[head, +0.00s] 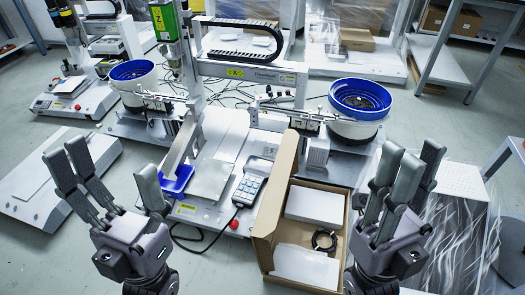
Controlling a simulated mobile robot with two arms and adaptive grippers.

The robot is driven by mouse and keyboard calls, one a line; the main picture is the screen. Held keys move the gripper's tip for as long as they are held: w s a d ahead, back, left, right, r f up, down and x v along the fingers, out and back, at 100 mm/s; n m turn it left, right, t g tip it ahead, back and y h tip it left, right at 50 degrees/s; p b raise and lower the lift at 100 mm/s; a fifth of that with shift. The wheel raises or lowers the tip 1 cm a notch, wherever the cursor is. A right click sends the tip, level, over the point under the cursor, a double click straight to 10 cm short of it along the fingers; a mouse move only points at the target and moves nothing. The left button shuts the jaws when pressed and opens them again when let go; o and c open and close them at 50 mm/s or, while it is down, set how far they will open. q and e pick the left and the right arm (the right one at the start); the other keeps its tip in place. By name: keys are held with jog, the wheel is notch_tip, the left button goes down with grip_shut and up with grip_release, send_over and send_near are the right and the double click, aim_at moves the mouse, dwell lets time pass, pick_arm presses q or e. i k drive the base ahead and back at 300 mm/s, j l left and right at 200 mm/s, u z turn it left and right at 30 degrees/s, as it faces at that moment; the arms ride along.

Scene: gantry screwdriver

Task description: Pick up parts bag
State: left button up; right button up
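I cannot single out a parts bag for certain. An open cardboard box (262,250) at the lower middle holds a white box (315,205), a coiled black cable (324,240) and a flat white piece (306,266). Shiny clear plastic wrap (455,235) lies at the right, partly behind my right gripper. My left gripper (106,170) is open and empty, fingers up, left of the screwdriver machine. My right gripper (412,152) looks open and empty, fingers up, just right of the cardboard box.
The gantry screwdriver machine (225,150) stands in the middle, with a keypad (249,188) and blue tray (178,182) in front. Blue-rimmed bowl feeders (360,98) (133,72) flank it. A flat machine base (55,180) lies left. Shelving (440,55) stands at the back right.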

aim_at(271, 152)
jog(key=j, duration=0.4)
jog(key=i+j+u, duration=0.15)
jog(key=j, duration=0.25)
jog(key=i+j, duration=0.1)
jog(key=j, duration=0.3)
jog(key=i+l+u, duration=0.1)
jog(key=i+u, duration=0.2)
jog(key=i, duration=0.7)
